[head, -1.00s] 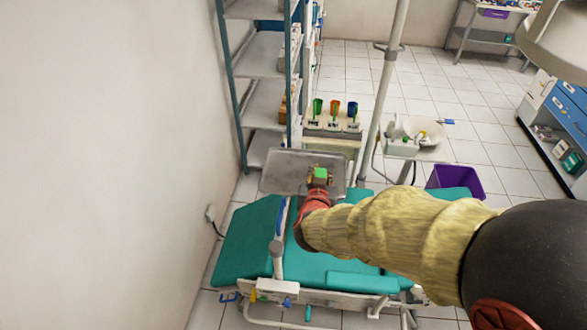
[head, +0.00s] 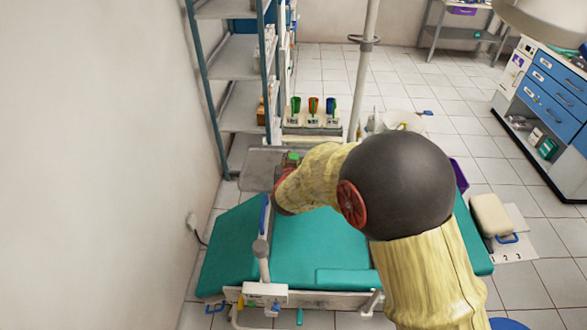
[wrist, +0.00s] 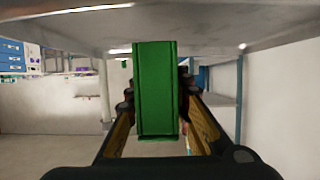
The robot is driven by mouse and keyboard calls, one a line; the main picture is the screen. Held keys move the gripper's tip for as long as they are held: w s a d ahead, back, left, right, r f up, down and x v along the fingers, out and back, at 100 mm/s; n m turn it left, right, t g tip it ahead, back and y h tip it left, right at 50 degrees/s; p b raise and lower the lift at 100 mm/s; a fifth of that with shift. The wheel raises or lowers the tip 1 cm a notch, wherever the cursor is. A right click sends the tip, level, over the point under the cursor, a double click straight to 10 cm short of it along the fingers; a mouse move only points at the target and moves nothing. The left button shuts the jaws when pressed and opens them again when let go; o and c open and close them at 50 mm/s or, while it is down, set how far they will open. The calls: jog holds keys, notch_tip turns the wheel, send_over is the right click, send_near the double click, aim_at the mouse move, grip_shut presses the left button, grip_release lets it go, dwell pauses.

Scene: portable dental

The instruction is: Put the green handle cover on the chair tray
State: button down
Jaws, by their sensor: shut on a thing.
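The green handle cover (wrist: 155,95) stands out large between the fingers of my gripper (wrist: 158,110) in the wrist view. My gripper is shut on it. In the head view only a small green patch of the cover (head: 292,156) shows, beside the grey chair tray (head: 258,170); my arm hides the tray's right part. In the wrist view the tray's grey surface (wrist: 220,30) spans the top of the picture, very near the cover's end. Whether the cover touches the tray cannot be told.
The teal dental chair (head: 315,240) lies below my arm. A pole (head: 366,80) rises behind the tray. A metal shelf rack (head: 238,75) stands left of it by the wall. Several coloured holders (head: 313,106) stand behind the tray. A blue drawer cabinet (head: 555,95) is at right.

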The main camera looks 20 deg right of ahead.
jog(key=shift+f+b, duration=0.3)
jog(key=shift+f, duration=1.15)
jog(key=shift+f, duration=0.1)
jog(key=c, duration=1.7)
grip_release()
jog(key=shift+o, duration=0.4)
